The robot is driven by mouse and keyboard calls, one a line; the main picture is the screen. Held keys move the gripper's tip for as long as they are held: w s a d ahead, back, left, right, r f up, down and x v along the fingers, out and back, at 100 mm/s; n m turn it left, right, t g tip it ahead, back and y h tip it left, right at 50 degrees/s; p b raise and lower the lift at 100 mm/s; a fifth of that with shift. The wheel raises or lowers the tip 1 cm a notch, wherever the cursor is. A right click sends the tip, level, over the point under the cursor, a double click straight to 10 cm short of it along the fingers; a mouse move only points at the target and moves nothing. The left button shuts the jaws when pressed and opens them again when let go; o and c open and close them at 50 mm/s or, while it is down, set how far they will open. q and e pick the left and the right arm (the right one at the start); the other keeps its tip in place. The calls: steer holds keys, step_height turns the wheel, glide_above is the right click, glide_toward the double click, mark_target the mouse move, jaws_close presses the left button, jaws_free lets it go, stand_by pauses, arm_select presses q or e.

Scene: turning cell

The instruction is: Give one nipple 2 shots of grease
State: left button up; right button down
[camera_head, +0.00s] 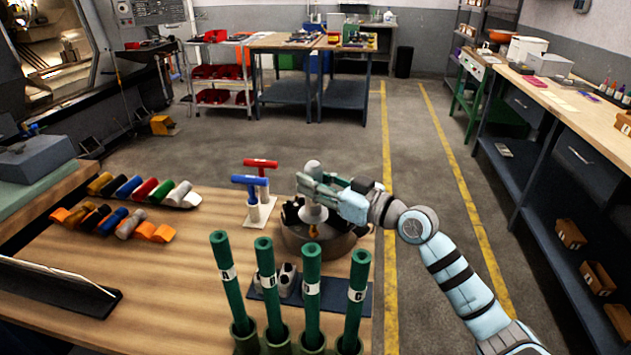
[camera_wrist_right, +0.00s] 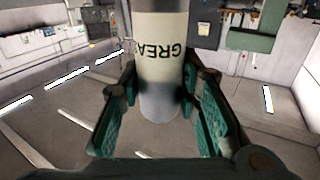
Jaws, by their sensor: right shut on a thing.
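My right gripper (camera_head: 314,187) is shut around a pale grey cylinder (camera_head: 313,213), with its rounded top showing above the fingers. In the right wrist view the cylinder (camera_wrist_right: 160,45) stands between the green fingers and carries a label reading "GREA", partly cut off. In the head view it is held upright over a round brown turned part or drum (camera_head: 340,245) at the table's right edge. A small brass-coloured fitting (camera_head: 313,231) shows just below the cylinder; I cannot tell whether they touch. No other nipple is clear. My left gripper is not in view.
The table's middle is clear.

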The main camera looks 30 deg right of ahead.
mark_target(315, 164)
steer(key=shift+f, duration=0.2)
stand_by(0.4)
steer(key=shift+r+p, duration=0.5)
steer(key=shift+r, duration=0.4)
step_height(315, 164, up, 6)
steer(key=p, duration=0.4)
steer(key=shift+r+p, duration=0.1)
steer(key=shift+p, duration=0.3)
stand_by(0.3)
